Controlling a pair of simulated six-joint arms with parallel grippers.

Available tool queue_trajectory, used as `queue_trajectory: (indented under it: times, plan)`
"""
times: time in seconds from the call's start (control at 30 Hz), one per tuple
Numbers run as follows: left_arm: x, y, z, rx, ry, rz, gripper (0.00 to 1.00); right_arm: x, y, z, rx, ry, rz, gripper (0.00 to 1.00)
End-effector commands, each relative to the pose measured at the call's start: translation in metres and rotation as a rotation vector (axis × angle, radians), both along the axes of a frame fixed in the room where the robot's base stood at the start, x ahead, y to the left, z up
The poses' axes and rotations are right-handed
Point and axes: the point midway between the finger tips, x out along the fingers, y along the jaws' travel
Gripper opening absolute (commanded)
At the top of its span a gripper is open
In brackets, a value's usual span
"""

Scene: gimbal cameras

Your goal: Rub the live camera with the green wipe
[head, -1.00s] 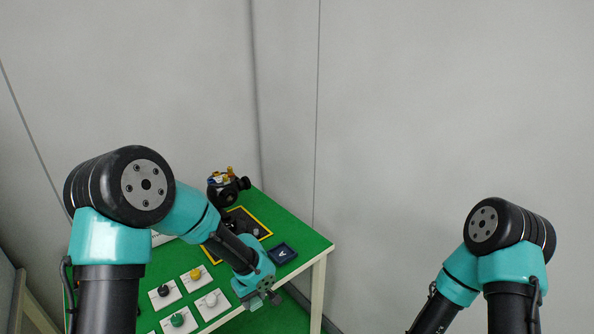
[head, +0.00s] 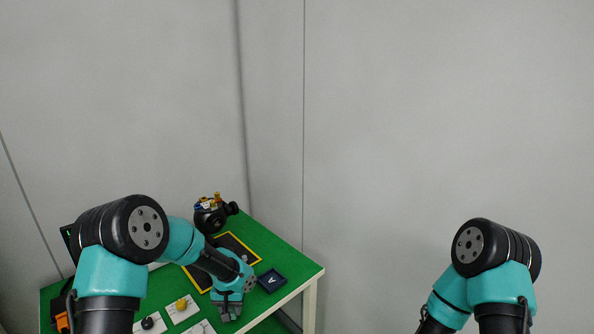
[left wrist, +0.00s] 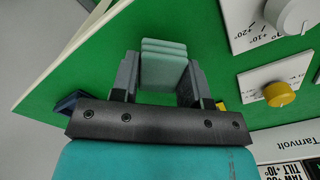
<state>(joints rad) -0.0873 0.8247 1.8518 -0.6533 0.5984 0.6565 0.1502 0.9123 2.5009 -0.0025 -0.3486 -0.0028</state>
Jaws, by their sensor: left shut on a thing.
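My left gripper (head: 228,312) is over the front right part of the green table, left of and nearer than the blue tray marked A. In the left wrist view its fingers (left wrist: 160,80) are shut on a pale green folded block, the green wipe (left wrist: 163,62). A black camera-like device (head: 210,216) with gold and blue parts on top stands at the table's back corner, well beyond the gripper. Whether it is the live camera cannot be told. My right arm shows at the right, but its gripper is out of view.
The blue tray (head: 272,281) lies near the table's right edge. A black mat with a yellow border (head: 246,243) lies partly behind my left arm. White panels carry a yellow knob (left wrist: 279,94), a grey knob (left wrist: 292,14) and a black knob (head: 148,323).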

Motion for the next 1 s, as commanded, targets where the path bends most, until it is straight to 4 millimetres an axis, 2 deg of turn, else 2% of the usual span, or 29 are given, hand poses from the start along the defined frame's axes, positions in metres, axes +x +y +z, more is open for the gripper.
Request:
queue_trajectory:
  times: [0.63, 0.77, 1.0]
  plan:
    - [0.002, 0.005, 0.001, 0.022, 0.018, -0.049, 0.19, 0.000, 0.000, 0.000, 0.000, 0.000, 0.000, 0.67]
    - [0.007, 0.017, 0.003, 0.077, 0.061, -0.159, 0.19, 0.000, 0.000, 0.000, 0.000, 0.000, 0.000, 0.67]
    - [0.029, 0.048, 0.017, 0.334, 0.184, -0.507, 0.19, 0.000, 0.000, 0.000, 0.000, 0.000, 0.000, 0.67]
